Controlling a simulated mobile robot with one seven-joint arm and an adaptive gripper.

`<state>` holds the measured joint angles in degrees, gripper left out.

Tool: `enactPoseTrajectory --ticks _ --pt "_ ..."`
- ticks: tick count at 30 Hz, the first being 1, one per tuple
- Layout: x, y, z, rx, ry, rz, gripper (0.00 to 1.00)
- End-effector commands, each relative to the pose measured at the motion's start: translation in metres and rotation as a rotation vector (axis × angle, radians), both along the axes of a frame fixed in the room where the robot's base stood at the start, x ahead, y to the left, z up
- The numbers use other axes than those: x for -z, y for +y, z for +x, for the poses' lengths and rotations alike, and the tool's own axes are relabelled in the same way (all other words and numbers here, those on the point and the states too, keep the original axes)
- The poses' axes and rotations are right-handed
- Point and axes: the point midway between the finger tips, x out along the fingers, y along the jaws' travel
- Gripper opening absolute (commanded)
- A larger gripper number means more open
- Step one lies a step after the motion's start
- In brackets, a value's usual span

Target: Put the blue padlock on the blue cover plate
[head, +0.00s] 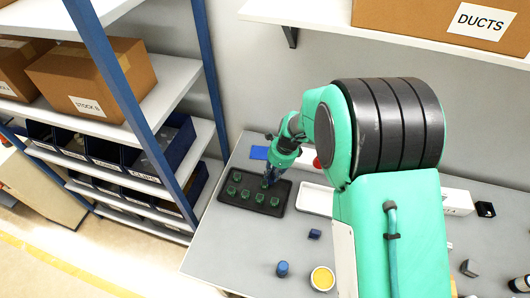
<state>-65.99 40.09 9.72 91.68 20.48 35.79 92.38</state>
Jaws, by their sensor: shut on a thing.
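A flat blue plate (259,153), which looks like the blue cover plate, lies at the back left of the grey table, behind the black tray. My gripper (266,182) is low over the back right part of that tray. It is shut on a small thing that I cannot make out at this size. A small dark blue block-like thing (315,234) lies on the table in front of the tray; I cannot tell whether it is the blue padlock. A blue round thing (282,268) stands nearer the front edge.
The black tray (287,196) holds several green pieces. A white tray (312,199) lies to its right. A yellow-topped round container (322,279) stands near the front edge. A blue-posted shelf (135,85) stands left of the table. My arm hides much of the table's middle.

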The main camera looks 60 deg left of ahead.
Motion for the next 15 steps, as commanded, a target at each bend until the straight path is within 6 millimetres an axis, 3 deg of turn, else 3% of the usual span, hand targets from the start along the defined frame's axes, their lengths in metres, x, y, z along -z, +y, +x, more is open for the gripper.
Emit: enactPoseTrajectory --ticks 15 --pt "0.007 0.062 0.025 -0.001 0.001 -0.001 0.00"
